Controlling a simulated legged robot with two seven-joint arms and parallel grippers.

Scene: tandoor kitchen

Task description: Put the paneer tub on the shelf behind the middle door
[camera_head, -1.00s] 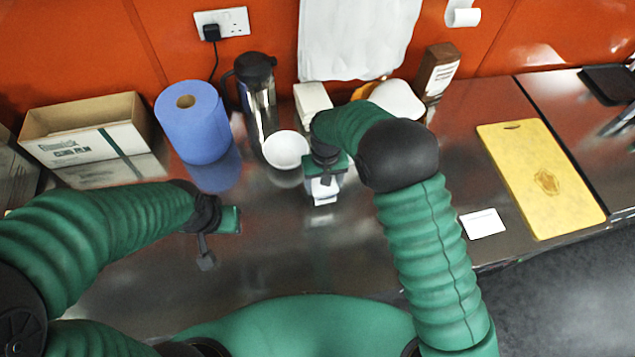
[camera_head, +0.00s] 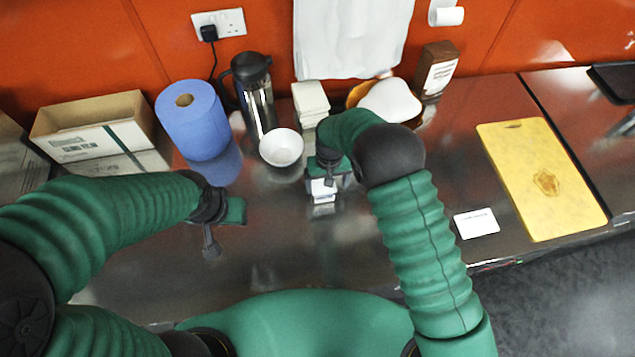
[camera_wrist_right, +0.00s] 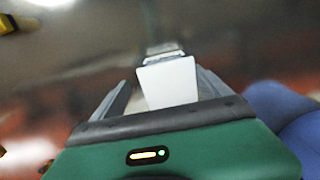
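My right gripper (camera_head: 323,183) points down over the metal counter in front of the white bowl. A small white block-like tub (camera_head: 322,190) shows under it, and in the right wrist view a white tub (camera_wrist_right: 168,82) stands between the two fingers (camera_wrist_right: 165,90). The fingers lie along both sides of it; whether they press on it is not clear. I cannot read a label, so whether it is the paneer tub is unsure. My left gripper (camera_head: 222,225) hangs above the counter at left, with nothing seen in it. No shelf or middle door is in view.
A yellow board (camera_head: 540,180) and white card (camera_head: 476,223) lie at right.

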